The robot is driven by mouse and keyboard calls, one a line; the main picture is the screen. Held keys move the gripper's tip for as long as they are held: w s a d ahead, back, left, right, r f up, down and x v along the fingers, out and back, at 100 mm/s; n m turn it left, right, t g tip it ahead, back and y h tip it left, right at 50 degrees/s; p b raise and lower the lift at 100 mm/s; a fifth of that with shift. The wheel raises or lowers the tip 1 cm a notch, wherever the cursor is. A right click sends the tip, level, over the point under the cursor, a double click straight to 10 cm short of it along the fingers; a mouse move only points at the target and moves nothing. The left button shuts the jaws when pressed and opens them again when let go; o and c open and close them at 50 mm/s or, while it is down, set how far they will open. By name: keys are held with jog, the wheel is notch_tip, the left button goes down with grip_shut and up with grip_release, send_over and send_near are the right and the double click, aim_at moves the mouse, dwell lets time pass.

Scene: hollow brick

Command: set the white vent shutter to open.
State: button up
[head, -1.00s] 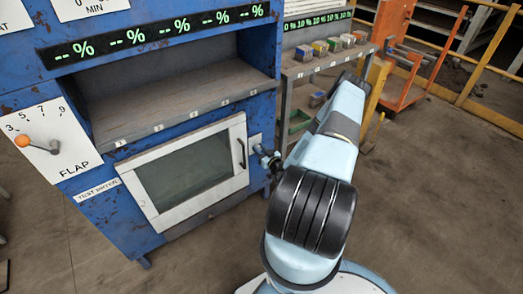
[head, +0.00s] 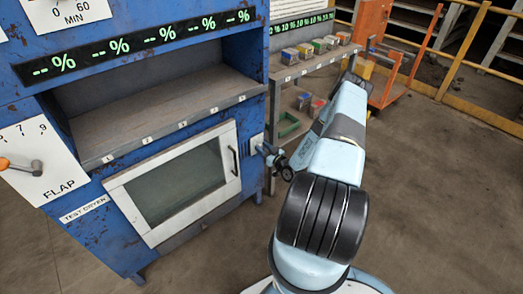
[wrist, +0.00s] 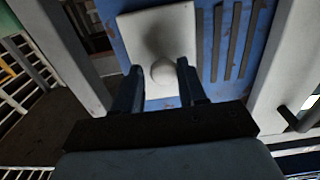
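In the wrist view, a white round knob (wrist: 163,72) stands out from a white plate (wrist: 182,22) on a blue panel. Several dark vertical slots (wrist: 234,40) show in the panel to the right of the plate. I take the knob and plate to be the vent shutter; its setting is unclear. My gripper (wrist: 160,82) is open, with one dark finger on each side of the knob. Small gaps seem to remain, and contact cannot be made out.
The blue test dryer has a glazed white door (head: 180,185), a shelf (head: 165,115) and a flap lever (head: 22,166) at the left. A rack with small boxes (head: 305,50) stands behind my arm. An orange cart (head: 385,75) is beyond. Floor at right is clear.

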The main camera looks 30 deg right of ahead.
jog(key=o, duration=0.4)
jog(key=shift+c, duration=0.2)
jog(key=shift+s, duration=0.2)
jog(key=v, duration=1.3)
jog(key=shift+s, duration=0.25)
jog(key=shift+d, duration=0.15)
